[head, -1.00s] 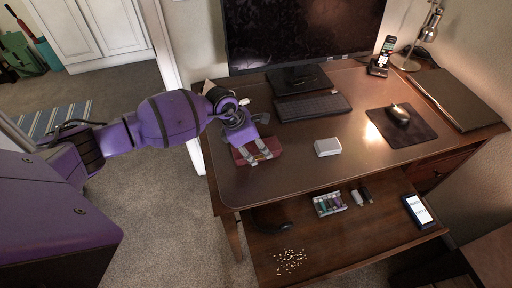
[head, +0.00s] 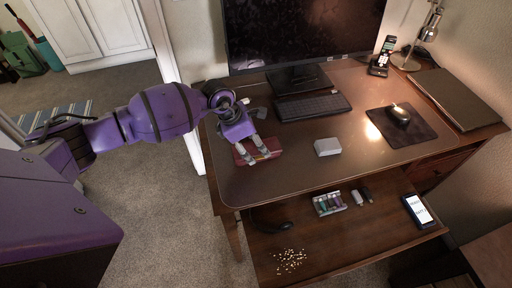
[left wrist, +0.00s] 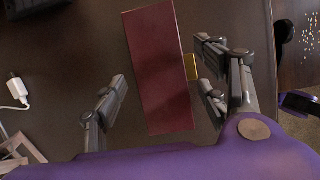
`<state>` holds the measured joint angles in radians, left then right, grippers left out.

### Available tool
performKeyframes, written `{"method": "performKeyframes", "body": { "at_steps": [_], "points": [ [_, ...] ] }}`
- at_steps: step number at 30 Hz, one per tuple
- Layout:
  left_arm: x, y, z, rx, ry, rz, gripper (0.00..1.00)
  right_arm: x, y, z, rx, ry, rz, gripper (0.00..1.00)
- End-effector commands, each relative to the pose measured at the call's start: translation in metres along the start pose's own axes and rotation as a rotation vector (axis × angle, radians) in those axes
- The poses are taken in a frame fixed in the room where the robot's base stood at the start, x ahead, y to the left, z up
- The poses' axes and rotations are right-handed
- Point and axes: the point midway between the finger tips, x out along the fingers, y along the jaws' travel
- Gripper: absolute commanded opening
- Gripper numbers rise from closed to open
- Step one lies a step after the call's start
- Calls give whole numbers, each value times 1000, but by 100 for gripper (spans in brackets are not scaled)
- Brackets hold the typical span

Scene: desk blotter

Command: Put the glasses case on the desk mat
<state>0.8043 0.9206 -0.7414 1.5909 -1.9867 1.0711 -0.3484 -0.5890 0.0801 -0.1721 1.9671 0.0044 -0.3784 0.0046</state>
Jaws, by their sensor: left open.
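The glasses case (head: 270,146) appears as a dark red oblong box lying near the left edge of the brown desk mat (head: 300,178). In the left wrist view the case (left wrist: 160,70) lies lengthwise between my fingers, with a gold-coloured clasp on its right side. My left gripper (head: 252,152) is open at the case, its fingers reaching over it. Part of the case is hidden by the fingers in the head view. My right gripper is not in view.
A small grey-white box (head: 327,147) lies right of the case. A keyboard (head: 313,106) and monitor stand behind. A mouse (head: 399,114) on a dark pad is at right. The lower tray holds a phone (head: 417,210) and small items. The mat's front middle is clear.

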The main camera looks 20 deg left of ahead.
Motion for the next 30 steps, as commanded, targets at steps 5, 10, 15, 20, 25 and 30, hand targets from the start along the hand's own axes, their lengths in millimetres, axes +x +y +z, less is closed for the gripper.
{"method": "performKeyframes", "body": {
  "at_steps": [5,10,15,20,25,30],
  "points": [
    [-42,1,-1,2,1,4,67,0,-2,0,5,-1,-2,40],
    [-73,0,-1,1,2,2,67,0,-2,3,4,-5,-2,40],
    [-91,0,0,-1,1,1,67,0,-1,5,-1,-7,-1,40],
    [-96,0,0,-1,1,0,67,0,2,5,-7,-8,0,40],
    [-96,0,0,-1,0,0,67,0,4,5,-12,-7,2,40],
    [-96,0,0,-1,0,0,67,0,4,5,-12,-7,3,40]
  ]
}}
